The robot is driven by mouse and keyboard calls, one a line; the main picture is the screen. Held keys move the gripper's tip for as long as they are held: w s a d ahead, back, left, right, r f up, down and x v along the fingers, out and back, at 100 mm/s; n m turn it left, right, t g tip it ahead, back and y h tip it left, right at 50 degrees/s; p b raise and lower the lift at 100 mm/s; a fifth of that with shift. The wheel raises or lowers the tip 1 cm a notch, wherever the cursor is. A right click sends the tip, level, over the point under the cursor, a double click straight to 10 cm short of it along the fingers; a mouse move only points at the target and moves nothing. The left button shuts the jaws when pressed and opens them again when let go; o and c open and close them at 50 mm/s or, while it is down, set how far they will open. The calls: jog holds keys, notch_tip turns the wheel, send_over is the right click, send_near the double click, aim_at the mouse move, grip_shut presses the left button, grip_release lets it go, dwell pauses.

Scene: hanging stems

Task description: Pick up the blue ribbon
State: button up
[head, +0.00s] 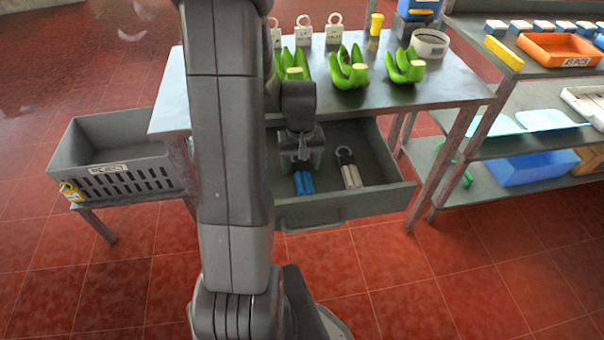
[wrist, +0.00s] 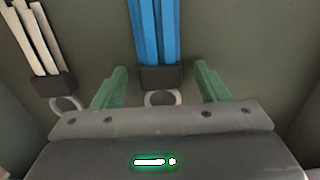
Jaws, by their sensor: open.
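The blue ribbon (head: 303,182) lies in the open drawer (head: 392,186) of the table. In the wrist view the blue ribbon (wrist: 156,35) shows as several blue strips joined in a dark clasp with a pale ring. My gripper (head: 301,164) is inside the drawer, above the ring end of the ribbon. In the wrist view its two green fingers (wrist: 160,85) are open, one on each side of the dark clasp. The ring is partly hidden by the gripper body.
A white ribbon (head: 349,172) with a dark clasp lies to the right in the same drawer; it shows at left in the wrist view (wrist: 44,50). The drawer walls are close around. Green banana-like holders (head: 348,72) stand on the table above. A grey reject crate (head: 120,170) stands left.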

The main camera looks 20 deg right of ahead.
aim_at(301, 166)
jog(key=c, duration=1.1)
jog(key=shift+o, duration=0.2)
notch_tip(301, 166, up, 10)
jog(key=p, duration=0.1)
